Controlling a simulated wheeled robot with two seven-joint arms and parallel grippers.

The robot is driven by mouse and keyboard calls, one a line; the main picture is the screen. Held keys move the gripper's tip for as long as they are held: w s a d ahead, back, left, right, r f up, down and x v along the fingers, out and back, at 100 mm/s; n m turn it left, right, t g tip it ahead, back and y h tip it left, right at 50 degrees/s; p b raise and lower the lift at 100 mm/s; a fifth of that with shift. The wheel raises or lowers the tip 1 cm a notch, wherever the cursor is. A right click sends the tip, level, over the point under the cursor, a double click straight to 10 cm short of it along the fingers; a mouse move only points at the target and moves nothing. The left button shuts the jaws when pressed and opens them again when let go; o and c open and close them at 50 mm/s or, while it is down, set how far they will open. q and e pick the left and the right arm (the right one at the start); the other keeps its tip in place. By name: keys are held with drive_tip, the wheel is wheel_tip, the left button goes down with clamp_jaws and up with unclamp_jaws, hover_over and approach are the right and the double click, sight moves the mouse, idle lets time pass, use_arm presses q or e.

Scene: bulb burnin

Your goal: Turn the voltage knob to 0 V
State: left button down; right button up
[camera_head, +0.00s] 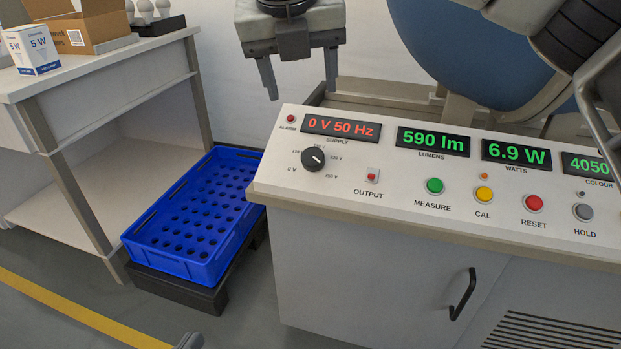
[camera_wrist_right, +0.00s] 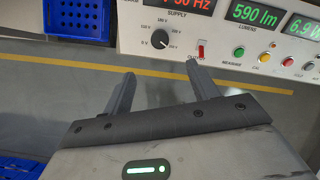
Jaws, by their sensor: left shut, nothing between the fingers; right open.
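The round black voltage knob (camera_head: 313,160) sits at the left end of the sloped panel, under the red SUPPLY display (camera_head: 340,126), which reads 0 V 50 Hz. Its pale pointer line is slanted; which printed mark it meets is too small to tell. My right gripper (camera_head: 298,95) is open and empty, above and behind the panel's left end, apart from the knob. In the right wrist view its fingers (camera_wrist_right: 160,85) are spread with nothing between them, and the knob (camera_wrist_right: 160,40) shows beyond the tips. Only a grey tip of my left gripper (camera_head: 190,341) shows at the bottom edge, shut.
The OUTPUT switch (camera_head: 372,175) and coloured buttons lie right of the knob. The green displays read 590 lm and 6.9 W. A blue crate (camera_head: 140,250) stands left of the bench. A side table (camera_head: 60,85) holds boxes. A large blue rounded body (camera_head: 450,50) stands behind.

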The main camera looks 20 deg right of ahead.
sight(312, 155)
drive_tip(key=b+x, duration=0.4)
drive_tip(key=x, duration=1.2)
drive_tip(key=shift+s+f, duration=0.1)
drive_tip(key=shift+f, duration=0.05)
use_arm(q)
drive_tip(key=shift+w+d+r+n+t+h, duration=0.1)
drive_tip(key=shift+d+r+n+t+h, duration=0.5)
drive_tip(key=shift+h, duration=0.3)
use_arm(e)
drive_tip(key=c, duration=1)
